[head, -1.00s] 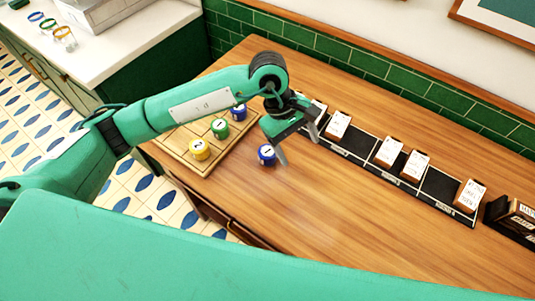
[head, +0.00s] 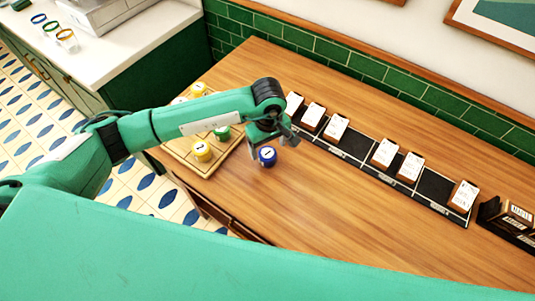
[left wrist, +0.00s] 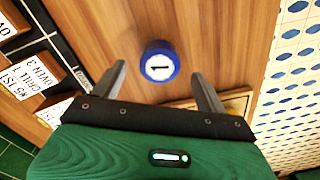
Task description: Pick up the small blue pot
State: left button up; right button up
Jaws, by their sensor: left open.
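The small blue pot (head: 267,157) has a white lid with a dark mark and stands upright on the wooden counter, just right of the wooden board. In the left wrist view the blue pot (left wrist: 159,62) shows between and slightly beyond the fingertips. My left gripper (head: 270,147) is over the pot, with its fingers spread and nothing held. My right gripper is not in view.
The wooden board (head: 207,168) holds yellow pots (head: 202,151) and a green pot (head: 222,133), partly hidden by my left arm. A black rail (head: 353,152) with several white cards runs along the back. The counter to the right front is clear.

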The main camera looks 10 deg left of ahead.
aim_at(268, 153)
pick_arm(q)
jog(key=shift+f+p, duration=0.25)
jog(key=shift+p, duration=0.05)
notch_tip(268, 153, down, 4)
jog(key=shift+a+r+p, duration=0.1)
jog(key=shift+p, duration=1.1)
jog(key=shift+f, duration=0.45)
jog(key=shift+w, duration=0.1)
jog(key=c, duration=1.1)
